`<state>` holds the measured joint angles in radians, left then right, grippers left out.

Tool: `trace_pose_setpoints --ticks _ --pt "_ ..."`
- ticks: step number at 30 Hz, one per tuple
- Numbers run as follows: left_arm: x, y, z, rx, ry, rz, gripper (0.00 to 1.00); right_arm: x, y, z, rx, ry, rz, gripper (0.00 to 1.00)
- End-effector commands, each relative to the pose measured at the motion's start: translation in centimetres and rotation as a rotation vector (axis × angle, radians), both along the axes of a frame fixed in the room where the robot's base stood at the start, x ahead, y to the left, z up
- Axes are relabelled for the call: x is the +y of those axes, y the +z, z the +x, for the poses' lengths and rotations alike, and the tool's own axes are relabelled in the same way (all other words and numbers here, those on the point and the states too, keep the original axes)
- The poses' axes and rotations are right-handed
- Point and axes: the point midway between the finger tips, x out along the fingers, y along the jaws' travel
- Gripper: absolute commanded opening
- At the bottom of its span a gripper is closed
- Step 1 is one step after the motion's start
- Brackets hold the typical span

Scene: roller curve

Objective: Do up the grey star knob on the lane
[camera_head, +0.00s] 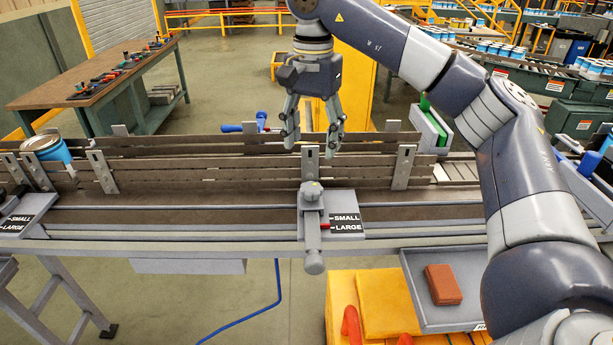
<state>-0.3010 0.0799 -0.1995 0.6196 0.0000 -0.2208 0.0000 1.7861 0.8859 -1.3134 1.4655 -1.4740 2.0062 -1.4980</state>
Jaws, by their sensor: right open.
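The grey star knob (312,190) sits on top of a grey clamp block on the lane (220,199), beside a black SMALL/LARGE label plate (346,222). A grey slotted upright and guide rails stand just behind it. My right gripper (311,148) hangs down above and behind the knob in the picture. Its fingers are spread apart with nothing between them, and it is apart from the knob. A red pointer (325,226) shows by the label. How tight the knob is cannot be told. My left gripper is not in view.
Guide rails (230,165) run along the lane, held by grey slotted uprights. A blue paint can (48,150) stands at the left end. A grey tray with a red-brown block (443,284) sits front right. A tool bench (95,80) stands back left.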

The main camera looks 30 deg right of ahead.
Motion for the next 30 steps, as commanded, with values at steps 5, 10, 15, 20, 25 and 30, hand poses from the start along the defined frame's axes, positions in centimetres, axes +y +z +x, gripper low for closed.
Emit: trace_pose_setpoints --ticks 5,10,15,20,25,30 --pt "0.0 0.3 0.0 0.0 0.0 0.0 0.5 0.0 -2.6 -0.1 0.007 0.002 0.002 0.58" --pt "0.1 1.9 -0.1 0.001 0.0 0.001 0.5 0.0 -5.6 -0.1 0.007 0.0 0.002 0.58" --pt "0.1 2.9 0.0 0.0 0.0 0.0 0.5 0.1 -8.4 -0.1 0.004 -0.001 0.002 0.58" --pt "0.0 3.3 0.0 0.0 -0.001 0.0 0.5 0.1 -10.0 -0.1 0.003 0.0 0.003 0.58" --pt "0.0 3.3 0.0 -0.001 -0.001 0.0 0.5 0.1 -10.5 0.0 0.001 0.0 0.003 0.58" --pt "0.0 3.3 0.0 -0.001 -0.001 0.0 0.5 0.1 -10.5 0.0 0.001 0.0 0.004 0.58"
